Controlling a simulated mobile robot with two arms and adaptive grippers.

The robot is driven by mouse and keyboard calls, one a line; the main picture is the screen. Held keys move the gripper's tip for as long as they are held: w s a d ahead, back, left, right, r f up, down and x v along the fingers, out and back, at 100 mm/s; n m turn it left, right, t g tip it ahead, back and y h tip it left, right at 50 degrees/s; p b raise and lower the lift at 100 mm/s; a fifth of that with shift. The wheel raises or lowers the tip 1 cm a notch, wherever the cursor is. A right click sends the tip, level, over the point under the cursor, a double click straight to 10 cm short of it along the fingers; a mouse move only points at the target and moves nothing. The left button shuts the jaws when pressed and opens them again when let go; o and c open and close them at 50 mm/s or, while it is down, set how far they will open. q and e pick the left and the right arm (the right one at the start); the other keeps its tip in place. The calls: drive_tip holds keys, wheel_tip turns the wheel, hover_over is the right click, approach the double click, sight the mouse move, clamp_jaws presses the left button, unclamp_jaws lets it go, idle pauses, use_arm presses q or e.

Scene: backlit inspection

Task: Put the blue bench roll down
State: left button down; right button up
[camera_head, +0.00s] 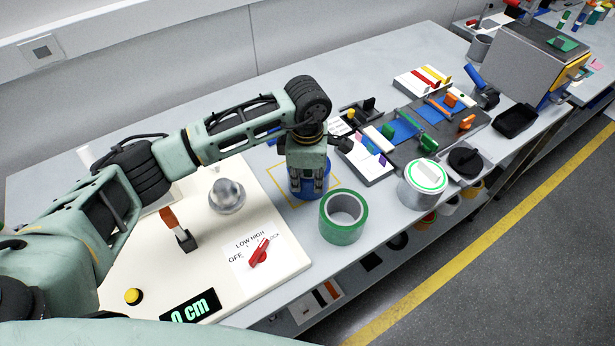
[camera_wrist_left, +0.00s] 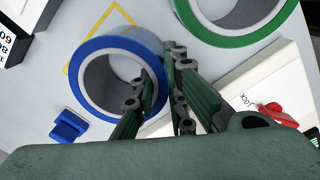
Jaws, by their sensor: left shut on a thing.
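The blue bench roll (camera_head: 312,192) is a wide ring held below my left gripper (camera_head: 307,183). In the left wrist view the roll (camera_wrist_left: 118,43) has one finger of the gripper (camera_wrist_left: 160,78) inside its hole and the other outside, shut on its wall. The roll is over or on the bench by a yellow square outline (camera_head: 284,197), which also shows in the left wrist view (camera_wrist_left: 92,32). I cannot tell whether its underside touches the bench. The gripper hides part of the roll. My right gripper is not in view.
A green roll (camera_head: 341,232) stands close to the right of the blue roll. A white panel (camera_head: 232,272) with a red switch (camera_head: 259,253) lies to the left. A tin (camera_head: 422,185) and trays with small parts (camera_head: 367,160) are to the right. Bare bench (camera_head: 330,80) lies behind.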

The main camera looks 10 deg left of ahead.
use_arm(q)
drive_tip(key=shift+f, duration=0.1)
drive_tip(key=c, duration=1.8)
unclamp_jaws()
drive_tip(key=shift+o, duration=0.2)
drive_tip(key=shift+r, duration=0.35)
wheel_tip(320, 180, up, 12)
drive_tip(key=b, duration=0.3)
drive_tip(key=shift+s+f, duration=0.2)
